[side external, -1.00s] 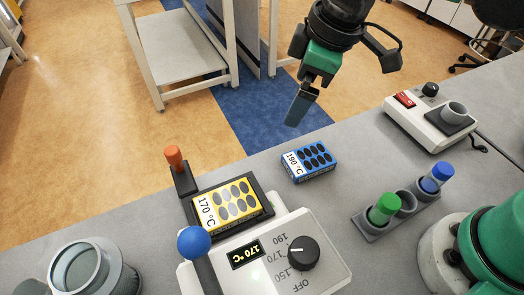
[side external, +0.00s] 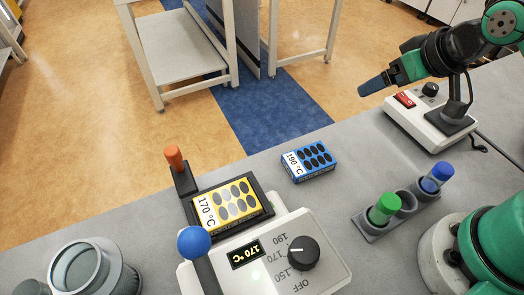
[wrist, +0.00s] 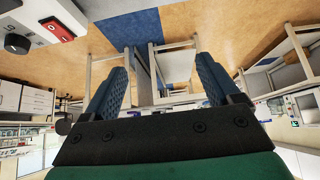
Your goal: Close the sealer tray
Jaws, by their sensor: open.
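The sealer (side external: 328,266) is a white box at the front with a black dial and a display reading 170 °C. Its black tray (side external: 266,196) sticks out at the back and holds a yellow blister pack (side external: 231,203) marked 170 °C. An orange-knobbed handle (side external: 174,158) stands up at the tray's left corner. A blue-knobbed lever (side external: 193,243) is on the sealer's left side. My gripper (side external: 368,89) is up at the right, far from the tray and pointing left. In the wrist view its blue fingers (wrist: 161,88) are apart with nothing between them.
A blue blister pack (side external: 310,161) marked 190 °C lies behind the sealer. A rack holds green (side external: 385,208) and blue (side external: 437,177) capped vials at the right. A white device with a red switch (side external: 405,99) is below my gripper. A grey round container (side external: 92,270) stands at front left.

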